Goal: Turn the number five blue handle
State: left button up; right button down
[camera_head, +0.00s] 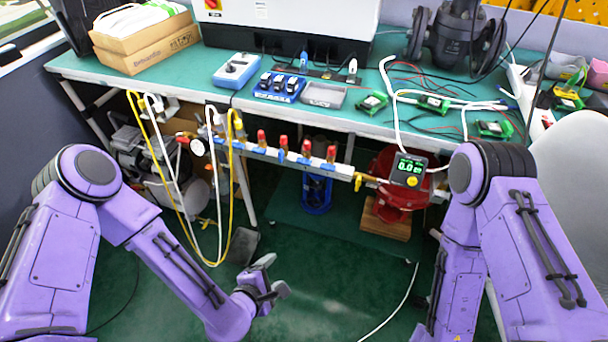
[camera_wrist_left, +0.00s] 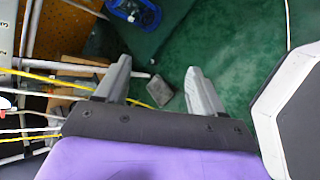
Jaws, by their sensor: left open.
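A silver valve bar (camera_head: 343,171) runs along the front of the bench below its edge. It carries several small red-topped valves (camera_head: 306,147) and small blue parts (camera_head: 283,156). I cannot make out numbers, so I cannot tell which blue handle is number five. My left gripper (camera_head: 268,276) is in front of the bench, lower than the bar and apart from it.
A yellow hose (camera_head: 231,190) and white hoses hang left of the bar. A gauge with a lit display (camera_head: 409,170) sits at the bar's right end. Red equipment (camera_head: 395,190) on a wooden block stands below it. The green floor (camera_head: 320,270) in front is mostly clear.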

pick_arm(q)
jog(key=w+d+r+n+t+h+b, duration=0.1)
jog(key=w+d+r+n+t+b, duration=0.1)
jog(key=w+d+r+n+t, duration=0.35)
jog(key=n+t+b, duration=0.1)
jog(key=n+t, duration=0.2)
jog(key=n, duration=0.5)
send_near(303, 164)
jog(key=shift+g+h, duration=0.25)
jog(key=shift+h, duration=0.05)
jog(key=x, duration=0.8)
jog(key=shift+w+a+r+p, duration=0.15)
jog(key=shift+w+r+p, duration=0.1)
jog(key=shift+w+p, duration=0.1)
jog(key=shift+m, duration=0.25)
jog(key=c, duration=1.1)
pick_arm(e)
notch_tip(303, 164, down, 5)
jog(key=shift+w+r, duration=0.1)
jog(key=shift+r, duration=0.1)
